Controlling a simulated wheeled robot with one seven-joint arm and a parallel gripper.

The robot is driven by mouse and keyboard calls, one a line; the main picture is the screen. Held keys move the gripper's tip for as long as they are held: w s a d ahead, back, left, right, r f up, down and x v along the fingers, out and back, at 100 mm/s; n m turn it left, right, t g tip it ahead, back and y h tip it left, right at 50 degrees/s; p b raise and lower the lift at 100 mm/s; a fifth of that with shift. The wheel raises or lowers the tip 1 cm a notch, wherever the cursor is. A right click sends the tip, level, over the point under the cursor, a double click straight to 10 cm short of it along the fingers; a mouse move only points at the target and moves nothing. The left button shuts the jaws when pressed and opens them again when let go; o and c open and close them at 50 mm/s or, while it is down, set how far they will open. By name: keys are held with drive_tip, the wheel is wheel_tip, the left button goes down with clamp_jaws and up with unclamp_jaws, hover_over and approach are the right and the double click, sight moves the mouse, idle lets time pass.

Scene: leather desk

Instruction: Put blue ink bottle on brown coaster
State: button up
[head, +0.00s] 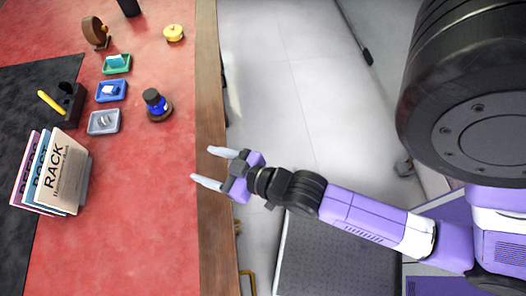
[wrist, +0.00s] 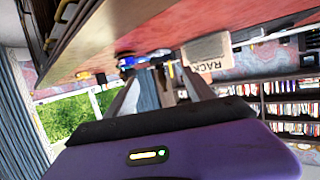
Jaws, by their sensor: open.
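The blue ink bottle (head: 153,98) has a dark cap and stands upright on the round brown coaster (head: 165,115) in the head view, right of the small trays. The coaster's rim shows around the bottle's base. My gripper (head: 204,164) is open and empty, over the desk's wooden edge, apart from the bottle and nearer to me. Its two fingers also show in the wrist view (wrist: 160,92). A small blue shape lies beyond them there, too small to name surely.
Green, blue and grey trays (head: 104,122) with small items stand left of the bottle. A rack of books (head: 58,170) stands at the left, near a black pen holder (head: 70,103). A yellow item (head: 173,33) lies farther back. The red desktop (head: 130,220) in front is clear.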

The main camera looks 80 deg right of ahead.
drive_tip(key=s+a+r+n+y, duration=0.1)
drive_tip(key=s+a+r, duration=0.1)
drive_tip(key=s+r, duration=0.1)
drive_tip(key=s+a+r+y, duration=0.1)
drive_tip(key=s+r, duration=0.2)
drive_tip(key=s, duration=0.3)
drive_tip(key=s+a+r+n+t+y, duration=0.1)
drive_tip(key=s+a+r, duration=0.1)
drive_tip(key=s, duration=0.3)
drive_tip(key=shift+s+a+r+n, duration=0.15)
drive_tip(key=shift+a+r+n, duration=0.2)
drive_tip(key=shift+r, duration=0.2)
